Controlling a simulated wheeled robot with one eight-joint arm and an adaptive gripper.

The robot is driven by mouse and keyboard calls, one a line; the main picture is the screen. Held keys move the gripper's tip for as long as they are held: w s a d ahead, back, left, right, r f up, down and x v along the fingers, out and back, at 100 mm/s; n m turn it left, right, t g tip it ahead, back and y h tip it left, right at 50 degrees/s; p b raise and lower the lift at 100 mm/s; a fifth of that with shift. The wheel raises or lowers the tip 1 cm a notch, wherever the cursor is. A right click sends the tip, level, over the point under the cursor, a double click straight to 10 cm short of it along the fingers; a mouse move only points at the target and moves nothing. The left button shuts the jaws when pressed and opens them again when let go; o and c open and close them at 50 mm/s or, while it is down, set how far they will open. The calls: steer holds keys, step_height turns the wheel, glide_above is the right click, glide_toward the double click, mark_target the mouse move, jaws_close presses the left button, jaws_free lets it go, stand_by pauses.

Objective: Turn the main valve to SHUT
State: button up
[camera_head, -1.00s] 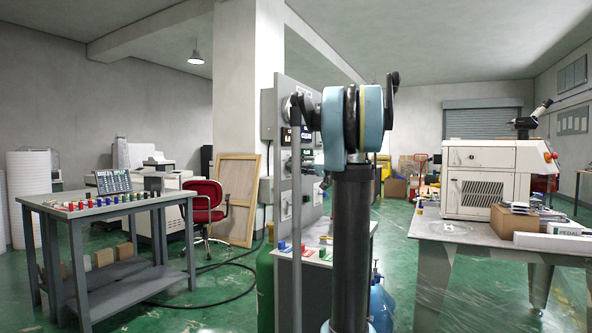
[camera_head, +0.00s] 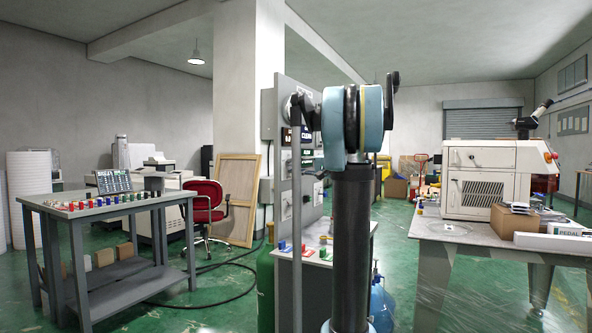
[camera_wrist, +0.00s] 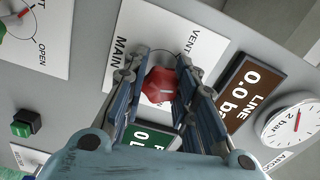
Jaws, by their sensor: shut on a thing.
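The main valve's red knob (camera_wrist: 160,86) sits on a white plate (camera_wrist: 126,36) marked MAIN and VENT in the wrist view. The plate looks tilted in the picture. My gripper (camera_wrist: 160,82) is shut on the red knob, one finger on each side. A pale line shows on the knob's face. The SHUT marking is hidden or out of view. In the head view the valve panel (camera_head: 290,170) is seen nearly edge-on, and my arm covers part of it. The gripper's fingers cannot be made out there.
By the knob are a brown LINE display (camera_wrist: 246,90) reading 0.0, a round gauge (camera_wrist: 296,121), a green button (camera_wrist: 24,124) and another dial plate (camera_wrist: 45,32). A grey workbench (camera_head: 105,200) stands left, and a table (camera_head: 450,231) with a white machine (camera_head: 487,180) stands right.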

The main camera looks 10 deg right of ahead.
steer(key=shift+f+m, duration=0.15)
steer(key=shift+m, duration=1.35)
steer(key=o, duration=1.1)
steer(key=shift+d, duration=0.15)
steer(key=v, duration=1.1)
steer(key=shift+s+d, duration=0.2)
steer(key=shift+d, duration=0.1)
